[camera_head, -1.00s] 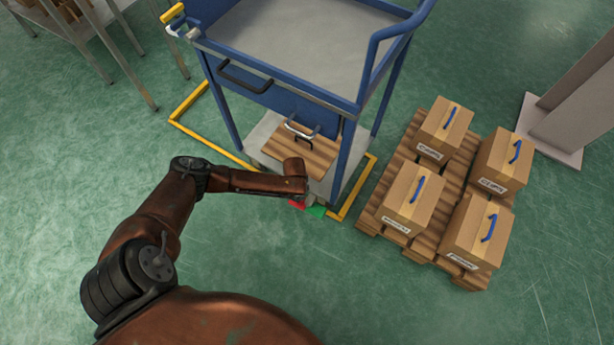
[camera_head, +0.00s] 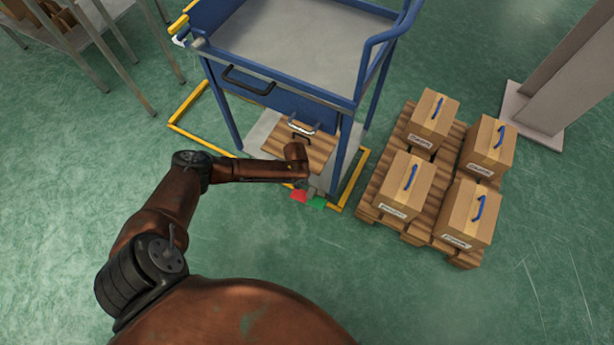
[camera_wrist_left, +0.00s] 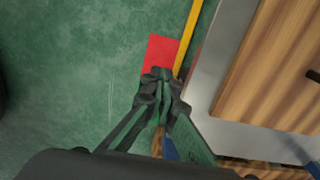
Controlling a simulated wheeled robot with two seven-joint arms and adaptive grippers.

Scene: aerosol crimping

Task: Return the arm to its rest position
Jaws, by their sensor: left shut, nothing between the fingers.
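My left arm (camera_head: 155,225), rust-brown with black joints, reaches in from the left in the head view. Its gripper (camera_head: 309,190) hangs small and dark below the wrist, near the front edge of the blue cart (camera_head: 275,95). In the left wrist view the fingers (camera_wrist_left: 160,76) are together with nothing between them. Their tips appear over a red patch (camera_wrist_left: 160,54) on the floor. My right gripper is in neither view.
A wooden panel with a handle (camera_head: 290,142) lies low in the cart. A yellow floor frame (camera_head: 187,130) surrounds the cart. Several cartons with blue handles (camera_head: 402,190) stand on a pallet (camera_head: 374,190) at right. A metal rack (camera_head: 85,35) stands upper left. Green floor at left is clear.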

